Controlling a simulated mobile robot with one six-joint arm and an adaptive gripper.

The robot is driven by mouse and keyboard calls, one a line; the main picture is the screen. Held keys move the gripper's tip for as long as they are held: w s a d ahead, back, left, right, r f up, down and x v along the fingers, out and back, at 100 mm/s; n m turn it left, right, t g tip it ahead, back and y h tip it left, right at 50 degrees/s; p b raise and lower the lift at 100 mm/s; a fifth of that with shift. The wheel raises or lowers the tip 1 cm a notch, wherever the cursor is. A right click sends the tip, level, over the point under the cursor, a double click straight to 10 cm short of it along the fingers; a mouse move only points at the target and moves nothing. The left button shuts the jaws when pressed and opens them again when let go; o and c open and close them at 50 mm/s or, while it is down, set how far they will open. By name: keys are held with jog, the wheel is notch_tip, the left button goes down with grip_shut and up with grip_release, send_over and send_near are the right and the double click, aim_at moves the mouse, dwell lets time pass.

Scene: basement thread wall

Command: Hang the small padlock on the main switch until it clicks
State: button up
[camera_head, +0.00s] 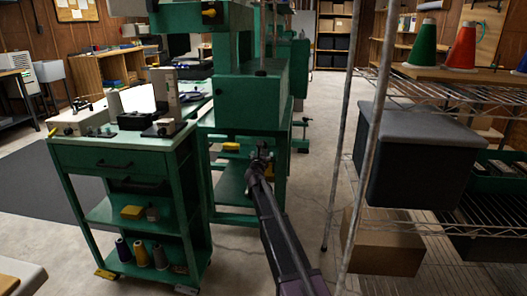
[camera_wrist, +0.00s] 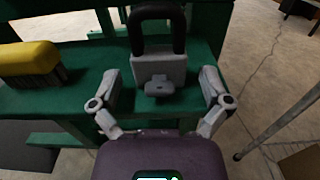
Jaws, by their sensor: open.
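The padlock (camera_wrist: 147,68), with a grey body and a thick black shackle, stands shackle up on a green surface in the wrist view. A small grey piece sticks out of its near face. My gripper (camera_wrist: 160,78) is open, with one finger on each side of the padlock and gaps between. In the head view my gripper (camera_head: 260,150) is in front of the green machine stand; I cannot make out the padlock there. A small yellow and dark fitting (camera_head: 209,12) is on the green machine at the top; I cannot tell whether it is the main switch.
A yellow brush (camera_wrist: 30,62) lies left of the padlock. A green tool cart (camera_head: 120,155) stands at left, with spools on its bottom shelf. A wire rack (camera_head: 455,215) with a dark bin (camera_head: 415,160) stands at right. Concrete floor shows between stand and rack.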

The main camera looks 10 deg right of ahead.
jog(key=c, duration=1.1)
jog(key=shift+r+p, duration=2.5)
jog(key=shift+p, duration=0.05)
